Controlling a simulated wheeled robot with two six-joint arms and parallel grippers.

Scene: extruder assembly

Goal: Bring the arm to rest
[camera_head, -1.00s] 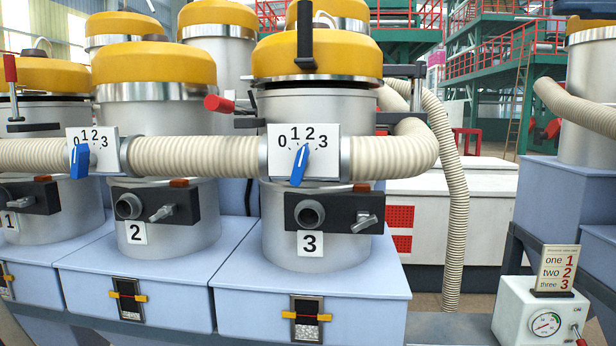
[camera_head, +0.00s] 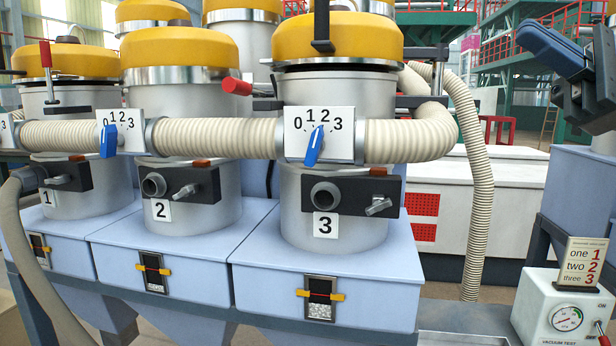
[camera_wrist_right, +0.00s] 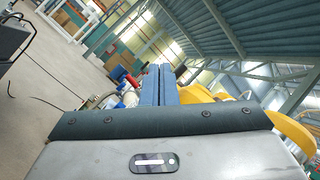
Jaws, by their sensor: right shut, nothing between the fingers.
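My right gripper (camera_head: 540,38) is at the upper right in the head view, in the air and apart from the machines. Its blue fingers are pressed together, also in the right wrist view (camera_wrist_right: 158,86), with nothing between them. My left gripper is not in view. Three hopper units with yellow lids stand in a row. Unit 3 (camera_head: 335,215) is nearest the middle, and its dial plate (camera_head: 335,118) has a blue knob (camera_head: 314,146) whose white line points up near 2. Unit 2 (camera_head: 190,198) and unit 1 (camera_head: 90,205) are to its left.
A ribbed hose (camera_head: 405,138) runs across the units, and another hangs at the right (camera_head: 474,190). A vacuum test box (camera_head: 545,300) with a gauge and red-tipped switch stands at the lower right, with a number card (camera_head: 580,262) on top. A grey hose (camera_head: 12,225) reaches unit 1.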

